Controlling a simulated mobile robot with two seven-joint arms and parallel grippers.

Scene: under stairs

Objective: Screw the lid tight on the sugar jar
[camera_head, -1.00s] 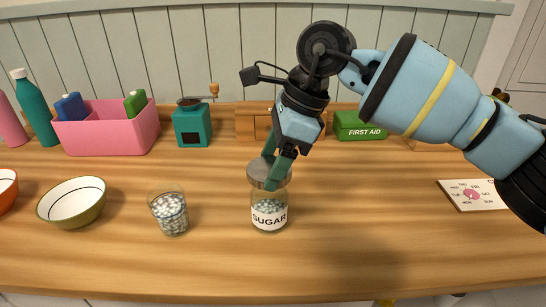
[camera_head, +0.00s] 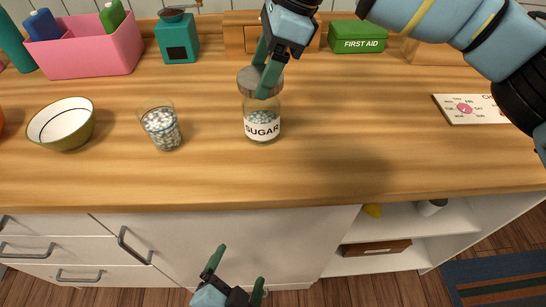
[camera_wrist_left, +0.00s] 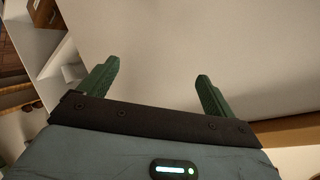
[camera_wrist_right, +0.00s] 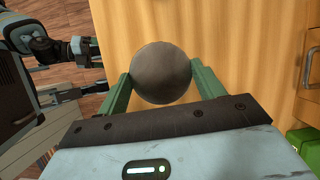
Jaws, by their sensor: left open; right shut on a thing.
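The glass sugar jar (camera_head: 262,122) stands upright on the wooden counter, labelled SUGAR, with pale lumps inside. Its grey lid (camera_head: 247,80) sits on top of the jar. My right gripper (camera_head: 266,78) reaches down from above and is shut on the lid, one finger on each side. The right wrist view shows the round lid (camera_wrist_right: 161,73) between the fingers; it hides the jar beneath. I cannot tell how tight the lid is. My left gripper (camera_head: 236,270) is open and empty, low in front of the cabinet; its spread fingers also show in the left wrist view (camera_wrist_left: 157,88).
A glass of pale lumps (camera_head: 161,128) and a green bowl (camera_head: 61,124) stand left of the jar. A pink bin (camera_head: 85,52), teal grinder (camera_head: 178,42) and green first aid box (camera_head: 357,37) stand behind. A card (camera_head: 468,109) lies right. The counter's front edge is clear.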

